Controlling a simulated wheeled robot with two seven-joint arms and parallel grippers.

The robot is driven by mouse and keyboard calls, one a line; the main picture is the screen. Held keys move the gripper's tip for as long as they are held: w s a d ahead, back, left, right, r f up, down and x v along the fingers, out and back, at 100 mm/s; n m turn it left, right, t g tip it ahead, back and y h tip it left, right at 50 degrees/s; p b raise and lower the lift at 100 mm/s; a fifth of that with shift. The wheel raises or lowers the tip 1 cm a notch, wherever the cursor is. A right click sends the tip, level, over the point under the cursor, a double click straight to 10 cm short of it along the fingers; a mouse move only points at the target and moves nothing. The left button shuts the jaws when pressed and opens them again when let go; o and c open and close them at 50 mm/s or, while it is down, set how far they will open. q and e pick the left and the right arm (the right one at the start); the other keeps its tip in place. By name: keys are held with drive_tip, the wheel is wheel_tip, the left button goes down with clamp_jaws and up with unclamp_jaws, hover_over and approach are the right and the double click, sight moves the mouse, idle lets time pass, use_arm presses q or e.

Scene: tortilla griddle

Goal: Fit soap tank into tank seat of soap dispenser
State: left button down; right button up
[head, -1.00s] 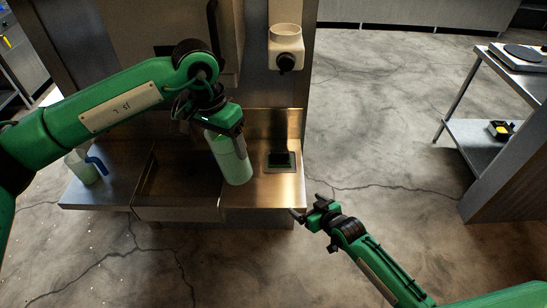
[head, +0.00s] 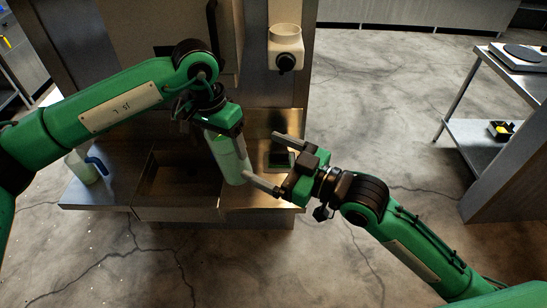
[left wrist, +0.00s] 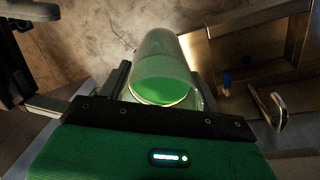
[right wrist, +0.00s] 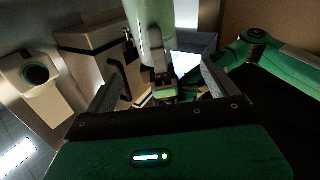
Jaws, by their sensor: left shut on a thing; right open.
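The soap tank is a pale green translucent cylinder (head: 231,160), nearly upright with a slight tilt, above the counter beside the sink. My left gripper (head: 222,128) is shut on its upper part; the left wrist view shows the tank (left wrist: 165,65) between the fingers, with green liquid inside. The white soap dispenser (head: 286,50) is fixed to the wall up and right of the tank, with a round ring-shaped tank seat (head: 286,31), empty, and a black knob. My right gripper (head: 258,154) is open, its fingers pointing at the tank's right side. The tank (right wrist: 150,35) appears ahead between these fingers.
A steel sink (head: 175,182) lies left of the tank. A bottle with a blue handle (head: 85,168) stands at the counter's left end. A dark square item (head: 280,160) lies on the right counter, partly behind my right gripper. A steel table (head: 510,130) stands far right.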

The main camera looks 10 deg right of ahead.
drive_tip(key=x, duration=1.1)
drive_tip(key=shift+a, duration=0.2)
drive_tip(key=shift+w+f, duration=0.1)
drive_tip(key=shift+w, duration=0.05)
drive_tip(key=c, duration=1.2)
use_arm(q)
drive_tip(key=shift+c, duration=1.5)
unclamp_jaws()
use_arm(e)
drive_tip(key=shift+c, duration=1.1)
use_arm(q)
drive_tip(key=shift+o, duration=0.3)
drive_tip(key=shift+s, duration=0.1)
drive_tip(key=shift+r, duration=0.15)
